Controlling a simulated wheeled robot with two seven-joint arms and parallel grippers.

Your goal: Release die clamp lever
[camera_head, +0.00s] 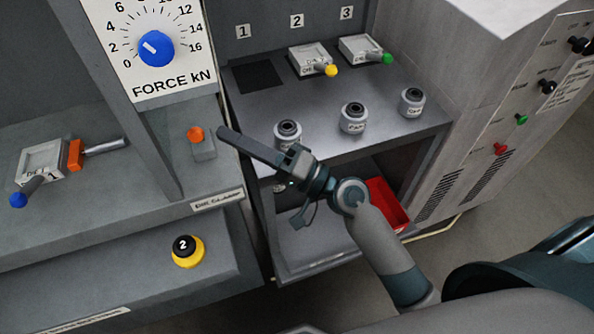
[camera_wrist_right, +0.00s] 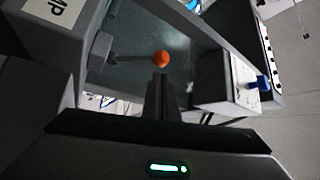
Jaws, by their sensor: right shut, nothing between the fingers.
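A lever with an orange knob (camera_head: 196,134) stands on the grey press base. In the right wrist view the same orange knob (camera_wrist_right: 162,58) appears as a ball at the end of a short grey rod. My right gripper (camera_head: 224,133) is shut and empty, its long dark fingers reaching close to the right of the knob. In the wrist view the shut fingers (camera_wrist_right: 159,80) point at the ball; contact cannot be told. A die marked 1 (camera_head: 42,158) with a blue-tipped handle sits at left, beside an orange block (camera_head: 75,154) on a grey rod. My left gripper is not in view.
A force dial (camera_head: 155,48) hangs above the press. The right shelf (camera_head: 262,100) holds two dies and several labelled cylinders, with a red bin (camera_head: 388,206) below. A control cabinet (camera_head: 470,130) stands right.

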